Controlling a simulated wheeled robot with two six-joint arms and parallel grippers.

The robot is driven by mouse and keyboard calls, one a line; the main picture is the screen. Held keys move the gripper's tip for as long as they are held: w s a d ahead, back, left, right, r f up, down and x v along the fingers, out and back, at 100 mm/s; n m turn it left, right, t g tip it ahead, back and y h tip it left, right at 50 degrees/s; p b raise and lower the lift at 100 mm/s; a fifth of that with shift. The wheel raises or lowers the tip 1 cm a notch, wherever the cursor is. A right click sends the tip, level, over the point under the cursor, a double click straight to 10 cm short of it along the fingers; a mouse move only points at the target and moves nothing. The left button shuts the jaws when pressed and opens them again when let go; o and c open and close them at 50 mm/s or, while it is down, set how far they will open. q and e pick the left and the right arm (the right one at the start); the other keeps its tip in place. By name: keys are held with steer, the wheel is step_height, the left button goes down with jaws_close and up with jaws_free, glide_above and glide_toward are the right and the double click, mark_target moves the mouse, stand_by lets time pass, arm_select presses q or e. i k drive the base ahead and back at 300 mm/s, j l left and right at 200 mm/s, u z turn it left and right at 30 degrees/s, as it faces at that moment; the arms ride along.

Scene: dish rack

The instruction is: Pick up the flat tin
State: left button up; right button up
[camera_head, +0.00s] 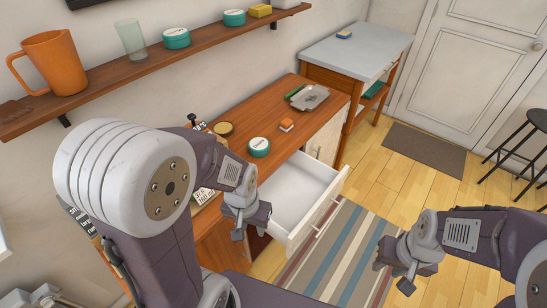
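A round, flat tin (259,147) with a teal side and a pale lid lies on the wooden counter, above the open drawer. A gold round tin or lid (223,128) lies behind it to the left. Similar teal tins stand on the wall shelf, one at the middle (176,38) and one further right (234,18). I cannot tell which one is meant. My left gripper (246,230) hangs over the drawer's left side, apart from the counter tin. My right gripper (404,280) is at the lower right over the floor, far from the tins. Both look empty; their finger gaps are unclear.
The white drawer (298,190) is pulled out and looks empty. An orange mug (55,62) and a glass (131,39) stand on the shelf. A stool (525,140) stands far right.

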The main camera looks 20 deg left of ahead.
mark_target(259, 146)
steer(key=i+u, duration=0.1)
steer(key=u, duration=0.3)
steer(key=i+l+u, duration=0.1)
steer(key=u, duration=0.35)
steer(key=i+l+u, duration=0.1)
steer(key=u, duration=0.3)
steer(key=l+u, duration=0.25)
steer(key=u, duration=0.15)
steer(key=i, duration=0.05)
